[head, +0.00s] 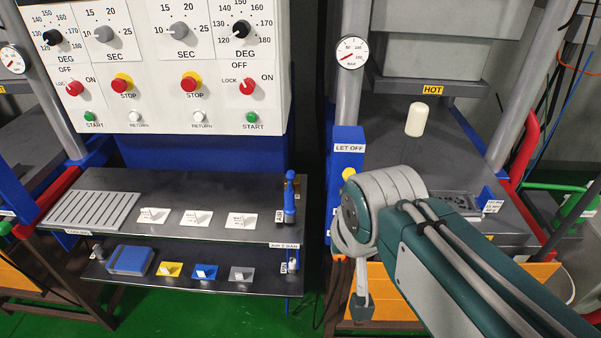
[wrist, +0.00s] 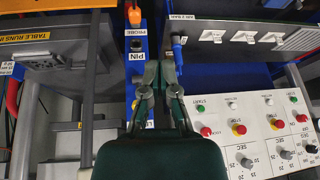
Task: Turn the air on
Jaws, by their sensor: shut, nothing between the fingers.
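The air valve's blue lever (head: 289,204) stands upright at the right end of the upper shelf, above the AIR 2 BAR label (head: 285,245). The wrist view is upside down; there the blue lever (wrist: 177,48) hangs below the label (wrist: 183,17). My gripper (wrist: 159,66) is shut and empty, its fingertips just left of the lever in that picture. I cannot tell whether they touch it. In the head view my arm bends near the blue LET OFF post, and I cannot make out the fingers clearly.
The blue LET OFF post (head: 347,170) stands close right of the shelf. The control panel (head: 190,75) with knobs is above the shelf (head: 190,228), which bears several white cards. A press with a HOT label (head: 432,90) and a white cylinder (head: 417,119) is at right.

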